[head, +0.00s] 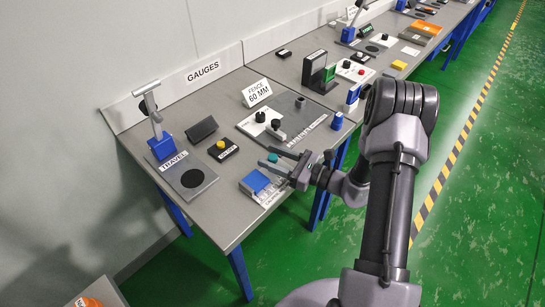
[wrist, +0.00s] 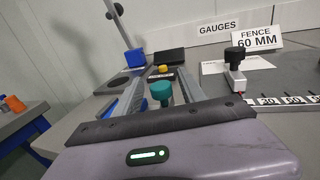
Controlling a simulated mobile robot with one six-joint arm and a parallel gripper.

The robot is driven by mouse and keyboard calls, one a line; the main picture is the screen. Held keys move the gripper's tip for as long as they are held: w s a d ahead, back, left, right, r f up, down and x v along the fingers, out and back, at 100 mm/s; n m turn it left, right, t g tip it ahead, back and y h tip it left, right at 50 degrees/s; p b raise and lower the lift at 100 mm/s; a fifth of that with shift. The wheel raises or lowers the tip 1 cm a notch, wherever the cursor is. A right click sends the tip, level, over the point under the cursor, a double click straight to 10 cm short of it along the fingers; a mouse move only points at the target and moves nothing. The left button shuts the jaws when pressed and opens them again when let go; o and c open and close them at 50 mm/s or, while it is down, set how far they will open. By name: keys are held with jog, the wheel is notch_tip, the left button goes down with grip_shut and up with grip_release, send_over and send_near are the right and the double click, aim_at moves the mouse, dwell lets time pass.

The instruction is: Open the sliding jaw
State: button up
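My gripper (head: 270,157) is over the front part of the table with its two fingers spread. It also shows in the wrist view (wrist: 163,85), where a teal knob (wrist: 160,92) stands between the fingers with small gaps at its sides. The teal knob (head: 272,158) shows between the fingertips in the head view too. A blue and white device (head: 258,183) sits at the table's front edge, just in front of the fingers. I cannot tell which part is the sliding jaw; the fingers and wrist hide what is under the knob.
A grey plate with black knobs and a scale (head: 305,130) lies behind my gripper, near the "FENCE 60 MM" sign (head: 257,92). A yellow button box (head: 222,149) and a dark wedge (head: 201,130) stand left. A TRAVEL plate with a blue-based stand (head: 162,147) is farther left.

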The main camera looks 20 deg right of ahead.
jog(key=p+v, duration=0.3)
jog(key=v, duration=1.4)
jog(key=shift+s+d+r, duration=0.1)
jog(key=shift+s+d, duration=0.05)
